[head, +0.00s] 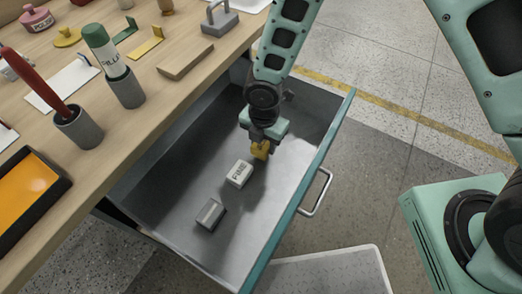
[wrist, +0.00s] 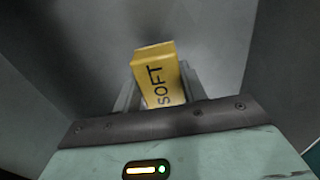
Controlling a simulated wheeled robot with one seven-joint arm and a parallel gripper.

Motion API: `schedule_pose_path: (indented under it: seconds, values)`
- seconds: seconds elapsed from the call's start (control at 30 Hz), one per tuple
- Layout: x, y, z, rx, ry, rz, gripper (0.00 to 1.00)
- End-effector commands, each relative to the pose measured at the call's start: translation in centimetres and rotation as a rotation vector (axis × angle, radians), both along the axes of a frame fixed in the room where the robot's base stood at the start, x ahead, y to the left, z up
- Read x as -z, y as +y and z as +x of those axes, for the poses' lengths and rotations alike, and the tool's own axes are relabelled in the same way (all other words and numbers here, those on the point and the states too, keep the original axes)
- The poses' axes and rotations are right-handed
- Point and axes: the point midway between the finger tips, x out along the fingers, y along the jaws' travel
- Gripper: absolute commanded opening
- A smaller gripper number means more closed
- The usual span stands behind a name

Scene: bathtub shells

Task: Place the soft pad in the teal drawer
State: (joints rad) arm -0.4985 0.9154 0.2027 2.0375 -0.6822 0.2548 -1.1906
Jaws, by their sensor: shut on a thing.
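The soft pad is a yellow block (wrist: 158,72) marked "SOFT" in the wrist view. My gripper (wrist: 160,95) is shut on it, with a grey finger on each side. In the head view the yellow pad (head: 260,150) hangs below my gripper (head: 261,142), inside the outline of the open teal-fronted drawer (head: 305,195). The pad is over the grey drawer floor near its far end. I cannot tell whether it touches the floor.
A white block (head: 239,173) with dark lettering and a grey block (head: 210,214) lie in the drawer. The wooden bench top (head: 165,105) holds an orange tray (head: 28,192), a red-handled tool in a cup (head: 78,128) and a green-capped marker (head: 103,50). The drawer floor left of the blocks is clear.

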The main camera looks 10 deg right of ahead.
Motion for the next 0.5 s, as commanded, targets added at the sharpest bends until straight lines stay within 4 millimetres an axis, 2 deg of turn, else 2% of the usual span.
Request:
schedule_pose_path:
  seconds: [0.27,0.5]
  values:
    - [3.5,0.0,0.0,-0.001,0.001,-0.001,0.20]
    - [3.7,0.0,0.0,0.000,-0.001,0.001,0.20]
